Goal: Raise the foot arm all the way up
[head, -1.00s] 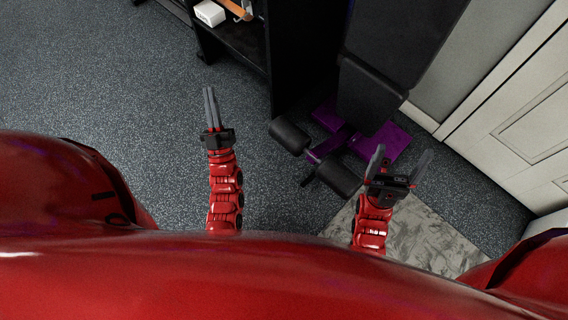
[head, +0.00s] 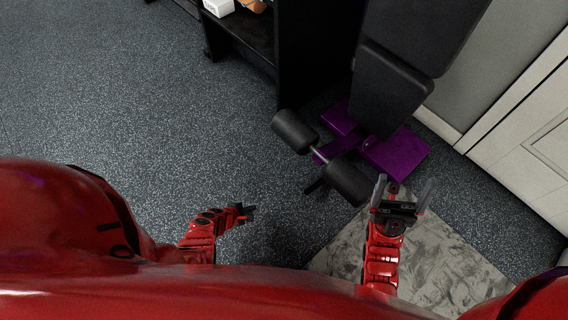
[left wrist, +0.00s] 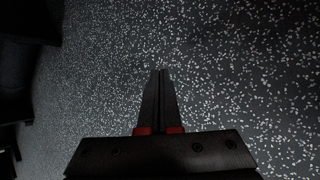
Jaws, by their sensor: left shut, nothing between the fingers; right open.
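The foot arm (head: 320,154) of the bench is a short metal bar with two black foam rollers, one at the upper left and one at the lower right. It sits low in front of the purple bench frame (head: 400,154). The black bench pad (head: 388,88) rises above it. My right gripper (head: 403,193) is open and empty, just right of the lower roller; I cannot tell whether it touches. My left gripper (head: 250,211) is shut and empty, over the floor below and left of the rollers. In the left wrist view its closed fingers (left wrist: 160,95) point over bare floor.
A black shelf (head: 243,38) with a white box (head: 219,7) stands at the top. A white door (head: 535,140) and wall are at the right. A grey marbled mat (head: 440,265) lies below the bench. The speckled floor at left is clear.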

